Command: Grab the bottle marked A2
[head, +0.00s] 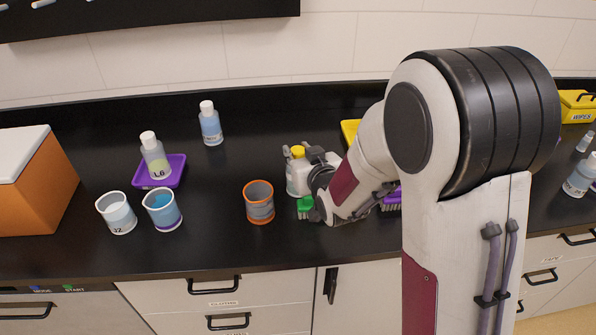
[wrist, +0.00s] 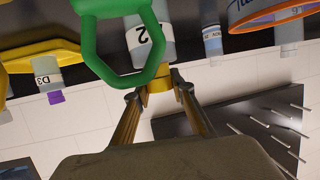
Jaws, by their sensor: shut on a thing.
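A bottle with a yellow cap (head: 297,180) stands on the black counter near the middle, partly covered by my arm. In the wrist view the bottle (wrist: 150,48) appears upside down. Its label shows a 2, and the rest of the marking is hidden. My gripper (head: 299,153) is at the cap. In the wrist view my gripper (wrist: 156,92) has one finger on each side of the yellow cap and is shut on it. A green loop handle (wrist: 125,78) crosses in front of the bottle.
A green brush (head: 305,204) lies close to the bottle's base. An orange-rimmed cup (head: 259,203) stands to the left. A bottle marked L6 (head: 156,158) stands on a purple tray (head: 177,166). Two more cups stand before it. Counter between cups and back wall is mostly free.

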